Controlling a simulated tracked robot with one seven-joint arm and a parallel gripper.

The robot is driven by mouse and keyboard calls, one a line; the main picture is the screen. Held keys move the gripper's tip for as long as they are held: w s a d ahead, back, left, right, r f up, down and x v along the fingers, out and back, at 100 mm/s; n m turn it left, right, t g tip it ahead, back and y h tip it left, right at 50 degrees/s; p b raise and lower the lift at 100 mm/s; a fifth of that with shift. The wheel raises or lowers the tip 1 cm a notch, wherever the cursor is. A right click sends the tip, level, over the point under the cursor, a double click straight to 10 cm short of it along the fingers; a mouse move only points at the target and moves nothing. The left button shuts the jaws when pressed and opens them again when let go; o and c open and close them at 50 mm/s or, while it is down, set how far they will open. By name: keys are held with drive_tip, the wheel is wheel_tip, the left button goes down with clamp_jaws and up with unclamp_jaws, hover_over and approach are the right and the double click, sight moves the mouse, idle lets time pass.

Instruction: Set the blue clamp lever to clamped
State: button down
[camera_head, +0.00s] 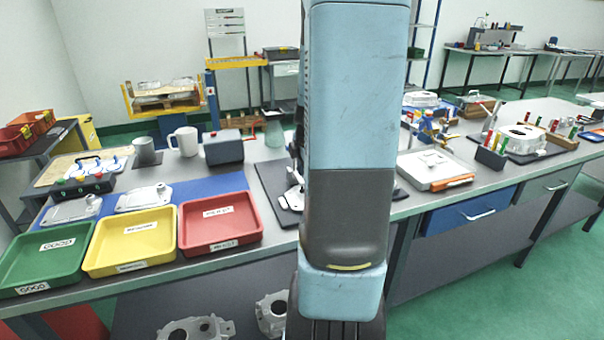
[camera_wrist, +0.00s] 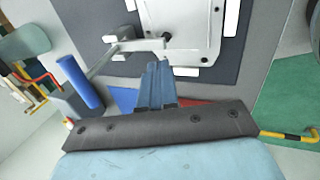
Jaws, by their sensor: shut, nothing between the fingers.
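In the wrist view, the blue clamp lever's handle (camera_wrist: 78,82) is a blue cylinder at the left, beside a grey block. A metal clamp arm (camera_wrist: 125,48) reaches from near it to the edge of a pale casting (camera_wrist: 188,25) and ends in a dark tip. I cannot tell whether the tip presses on the casting. My gripper (camera_wrist: 156,68) is shut and empty, right of the blue handle and close to the clamp arm. Contact with the arm is unclear. In the head view, my own arm hides the lever and most of the dark fixture plate (camera_head: 268,182).
Green (camera_head: 42,255), yellow (camera_head: 130,242) and red (camera_head: 220,222) trays stand on the bench at the left. A grey box (camera_head: 223,148) and a mug (camera_head: 185,141) stand behind them. A white flat case (camera_head: 432,168) lies right of my arm.

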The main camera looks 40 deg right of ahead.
drive_tip(key=s+a+r, duration=0.2)
drive_tip(key=s+r, duration=0.2)
drive_tip(key=s, duration=0.2)
drive_tip(key=shift+s+a, duration=0.25)
drive_tip(key=shift+s, duration=0.05)
idle(0.5)
drive_tip(key=s+a+r+m, duration=0.1)
drive_tip(key=a+r+m, duration=0.7)
drive_tip(key=a, duration=0.6)
drive_tip(key=s+a+r+m+t+y, duration=0.1)
drive_tip(key=s+a+r+m, duration=0.5)
drive_tip(key=s+a, duration=0.2)
drive_tip(key=shift+s+a+r+t, duration=0.3)
drive_tip(key=shift+a+r, duration=0.05)
drive_tip(key=shift+a, duration=0.2)
